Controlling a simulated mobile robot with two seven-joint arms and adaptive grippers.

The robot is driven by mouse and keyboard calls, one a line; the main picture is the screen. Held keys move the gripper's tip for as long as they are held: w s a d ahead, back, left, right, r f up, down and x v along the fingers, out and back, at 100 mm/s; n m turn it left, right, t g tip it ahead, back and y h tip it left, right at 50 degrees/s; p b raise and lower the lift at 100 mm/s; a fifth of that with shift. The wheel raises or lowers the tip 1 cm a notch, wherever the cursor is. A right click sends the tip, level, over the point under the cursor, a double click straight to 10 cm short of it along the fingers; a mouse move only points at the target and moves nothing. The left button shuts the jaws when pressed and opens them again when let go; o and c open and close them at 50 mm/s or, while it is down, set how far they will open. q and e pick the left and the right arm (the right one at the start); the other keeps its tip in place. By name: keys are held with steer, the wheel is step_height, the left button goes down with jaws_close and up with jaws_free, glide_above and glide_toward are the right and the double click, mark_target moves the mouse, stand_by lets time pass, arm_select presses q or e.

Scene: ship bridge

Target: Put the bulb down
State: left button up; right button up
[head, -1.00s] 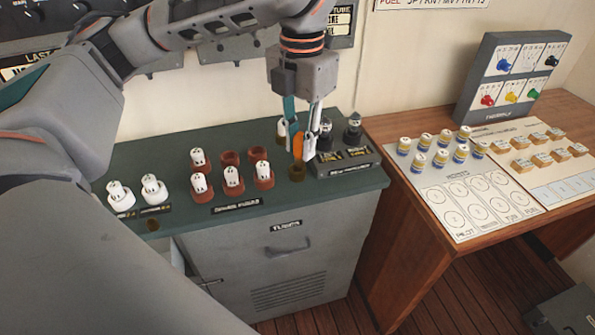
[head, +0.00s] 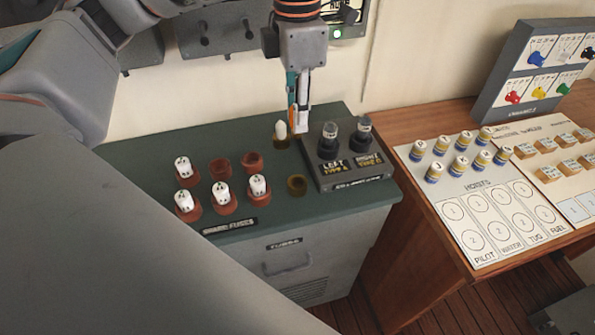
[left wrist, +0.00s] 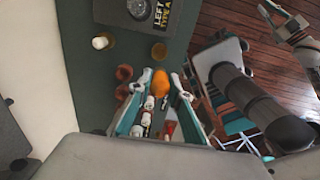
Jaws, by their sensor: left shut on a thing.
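My left gripper (head: 298,128) points down above the back of the green cabinet top. In the left wrist view, its fingers (left wrist: 160,78) are closed around a rounded orange thing (left wrist: 155,92), which looks like the bulb. In the head view the fingers mostly hide it. A cream bulb (head: 281,130) stands in a brass cup left of the gripper; it also shows in the left wrist view (left wrist: 101,42). An empty brass cup (head: 297,185) is nearer the front. What may be my right gripper (left wrist: 285,25) shows only partly in the wrist view.
A dark panel (head: 345,180) labelled LEFT and RIGHT, with two capped black sockets, stands right of the gripper. Red sockets (head: 222,168), some holding white fuses, are on the left. A green light (head: 337,33) glows on the wall unit. A wooden desk (head: 430,225) adjoins on the right.

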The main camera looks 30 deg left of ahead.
arm_select(q)
step_height(320, 180, down, 16)
steer(key=shift+f, duration=0.1)
stand_by(0.5)
steer(key=shift+f, duration=0.2)
steer(key=o, duration=0.8)
steer(key=shift+o, duration=0.2)
steer(key=shift+w, duration=0.1)
step_height(320, 180, up, 12)
steer(key=shift+r, duration=0.25)
stand_by(0.4)
